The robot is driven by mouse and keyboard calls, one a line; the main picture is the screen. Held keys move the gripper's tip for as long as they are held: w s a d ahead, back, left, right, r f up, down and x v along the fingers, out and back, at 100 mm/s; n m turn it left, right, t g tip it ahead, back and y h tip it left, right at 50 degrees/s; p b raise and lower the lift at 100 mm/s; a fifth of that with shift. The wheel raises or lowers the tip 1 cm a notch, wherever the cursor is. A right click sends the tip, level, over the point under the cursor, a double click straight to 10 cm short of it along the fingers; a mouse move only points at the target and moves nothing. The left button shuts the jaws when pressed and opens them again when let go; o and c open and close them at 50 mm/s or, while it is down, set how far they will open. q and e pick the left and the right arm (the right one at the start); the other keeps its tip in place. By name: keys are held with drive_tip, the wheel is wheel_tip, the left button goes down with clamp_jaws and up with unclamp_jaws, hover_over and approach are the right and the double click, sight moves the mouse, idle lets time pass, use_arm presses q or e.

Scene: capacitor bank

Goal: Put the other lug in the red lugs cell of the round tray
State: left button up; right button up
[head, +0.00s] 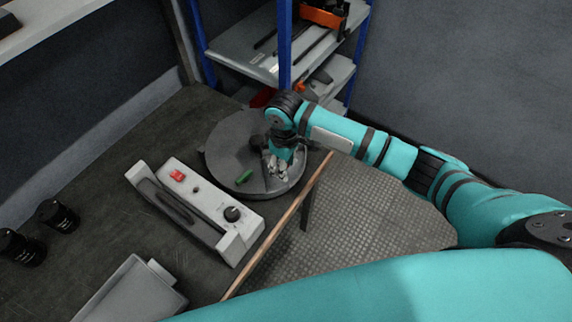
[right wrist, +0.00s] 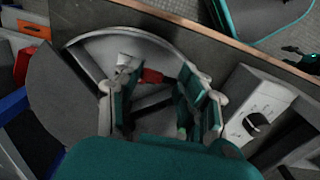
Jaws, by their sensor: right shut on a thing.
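The round tray (head: 222,150) is dark grey and stands on the dark bench. Its pale rim and dividers show in the right wrist view (right wrist: 85,50). My right gripper (head: 277,168) is low over the right part of the tray, pointing down. In the right wrist view its fingers (right wrist: 160,85) stand on both sides of a small red lug (right wrist: 150,76), and it is shut on it. How the fingertips touch the lug is hard to see. A green piece (head: 244,176) lies in the front part of the tray. My left gripper is not in view.
A grey device (head: 195,205) with a red switch and black knob stands close in front of the tray. Black cylinders (head: 58,215) and a grey bin (head: 130,290) are at the left. A blue-posted shelf (head: 285,45) stands behind; the bench's wooden edge (head: 290,213) is right.

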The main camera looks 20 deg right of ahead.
drive_tip(key=shift+w+d, duration=0.3)
drive_tip(key=shift+w, duration=0.4)
drive_tip(key=shift+w+f+p, duration=0.15)
drive_tip(key=shift+f+p, duration=0.15)
drive_tip(key=shift+f, duration=1.5)
drive_tip(key=shift+f, duration=0.65)
drive_tip(key=o, duration=1)
drive_tip(key=shift+d, duration=0.1)
wheel_tip(320, 180, up, 13)
drive_tip(key=shift+r, duration=0.15)
